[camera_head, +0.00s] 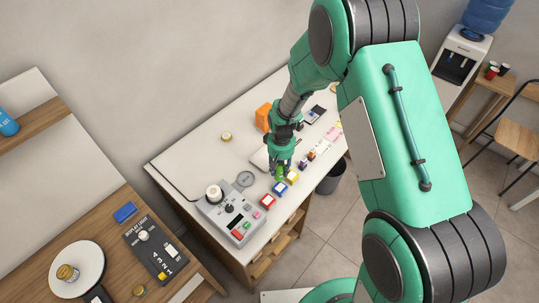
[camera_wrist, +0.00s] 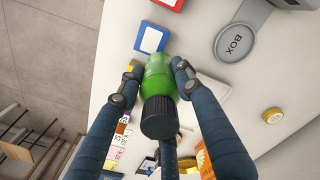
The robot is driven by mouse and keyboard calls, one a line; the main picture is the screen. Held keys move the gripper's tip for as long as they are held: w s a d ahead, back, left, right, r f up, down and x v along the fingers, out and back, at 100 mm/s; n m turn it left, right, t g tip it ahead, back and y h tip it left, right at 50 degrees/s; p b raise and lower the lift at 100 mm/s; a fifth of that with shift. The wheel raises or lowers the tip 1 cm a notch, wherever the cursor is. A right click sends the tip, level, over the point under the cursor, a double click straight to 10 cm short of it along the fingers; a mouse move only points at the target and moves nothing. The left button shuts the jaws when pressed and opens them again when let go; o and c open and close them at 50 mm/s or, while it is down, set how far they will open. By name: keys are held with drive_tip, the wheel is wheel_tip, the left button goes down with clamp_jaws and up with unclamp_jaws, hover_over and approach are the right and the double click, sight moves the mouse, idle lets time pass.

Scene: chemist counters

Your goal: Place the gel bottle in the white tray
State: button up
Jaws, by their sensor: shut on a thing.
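A green bottle with a black ribbed cap, which I take as the gel bottle (camera_wrist: 158,85), is between the fingers of my gripper (camera_wrist: 157,70). The fingers are shut on its sides, with the cap toward the wrist camera. In the head view, my gripper (camera_head: 279,168) is over the white counter, and the green bottle (camera_head: 281,173) shows small at its fingertips. A pale flat thing (camera_head: 259,158) beside my gripper may be the white tray. It shows partly behind a finger in the wrist view (camera_wrist: 213,92). I cannot tell whether the bottle touches the counter.
Blue (camera_head: 280,188) and red (camera_head: 267,201) boxes stand close to the bottle. A grey oval plate marked BOX (camera_head: 245,179) and a grey device with buttons (camera_head: 232,215) are to the left. An orange box (camera_head: 263,116) is behind. Small boxes line the counter's right edge.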

drive_tip(key=shift+w, duration=0.15)
drive_tip(key=w+a+f+p, duration=0.1)
drive_tip(key=w+a, duration=0.2)
drive_tip(key=w, duration=1.2)
drive_tip(key=shift+w+f, duration=0.2)
drive_tip(key=shift+w, duration=0.05)
drive_tip(key=shift+o, duration=0.2)
drive_tip(key=shift+f+p, duration=0.5)
drive_tip(key=shift+f, duration=1.25)
drive_tip(key=shift+f, duration=0.15)
drive_tip(key=o, duration=1.2)
